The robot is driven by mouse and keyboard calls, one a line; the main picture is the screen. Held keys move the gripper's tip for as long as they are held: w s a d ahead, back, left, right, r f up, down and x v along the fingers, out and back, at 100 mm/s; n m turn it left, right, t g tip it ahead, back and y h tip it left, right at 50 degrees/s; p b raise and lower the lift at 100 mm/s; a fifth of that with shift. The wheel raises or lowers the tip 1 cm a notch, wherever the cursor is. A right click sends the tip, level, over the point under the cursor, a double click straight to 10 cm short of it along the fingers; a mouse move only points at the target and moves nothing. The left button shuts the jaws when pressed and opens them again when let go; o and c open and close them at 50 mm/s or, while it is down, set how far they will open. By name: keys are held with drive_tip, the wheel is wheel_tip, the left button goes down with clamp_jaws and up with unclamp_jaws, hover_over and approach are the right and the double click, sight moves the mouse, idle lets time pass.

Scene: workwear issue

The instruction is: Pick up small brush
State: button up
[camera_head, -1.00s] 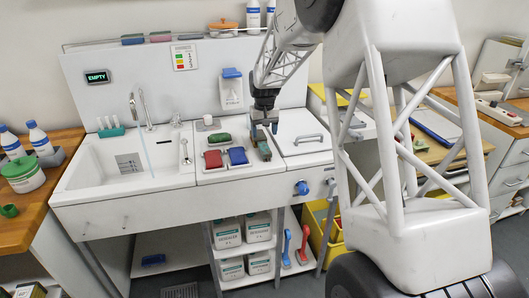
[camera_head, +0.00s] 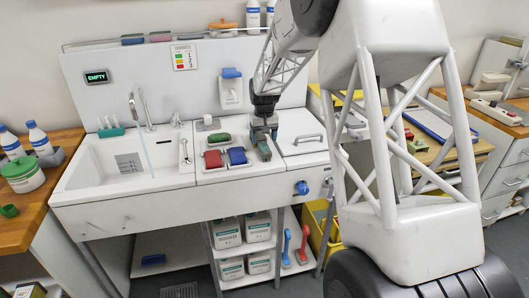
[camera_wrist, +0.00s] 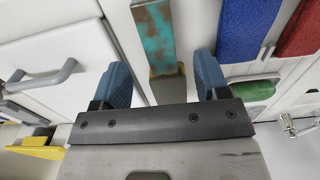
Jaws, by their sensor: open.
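A narrow block-like item with a worn teal and rust-brown face (camera_wrist: 155,35) lies below my gripper (camera_wrist: 162,78), ahead of the gap between the blue fingertips. In the head view it is the dark greenish piece (camera_head: 264,150) on the white counter, partly hidden by the gripper (camera_head: 263,133). My gripper is open and empty, close above its far end. I cannot tell for certain that this piece is the small brush. A blue pad-like item (camera_head: 237,156), a red one (camera_head: 213,159) and a green one (camera_head: 219,138) lie left of it.
The sink basin (camera_head: 125,162) is at the left. A white lid with a grey handle (camera_head: 309,139) is close right of my gripper. A soap dispenser (camera_head: 231,92) hangs on the back panel. White jugs (camera_head: 229,232) stand on the shelf below.

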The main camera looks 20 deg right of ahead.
sight(265, 147)
drive_tip(key=shift+s+f, duration=0.15)
drive_tip(key=shift+f, duration=2.45)
drive_tip(key=c, duration=1)
drive_tip(key=shift+r, duration=0.2)
drive_tip(key=shift+r, duration=1.5)
drive_tip(key=shift+s+r, duration=0.15)
drive_tip(key=shift+s, duration=0.2)
drive_tip(key=s, duration=0.5)
drive_tip(key=s+r, duration=0.1)
drive_tip(key=s, duration=0.4)
drive_tip(key=s+a, duration=0.1)
drive_tip(key=s, duration=0.4)
drive_tip(key=shift+s+r, duration=0.15)
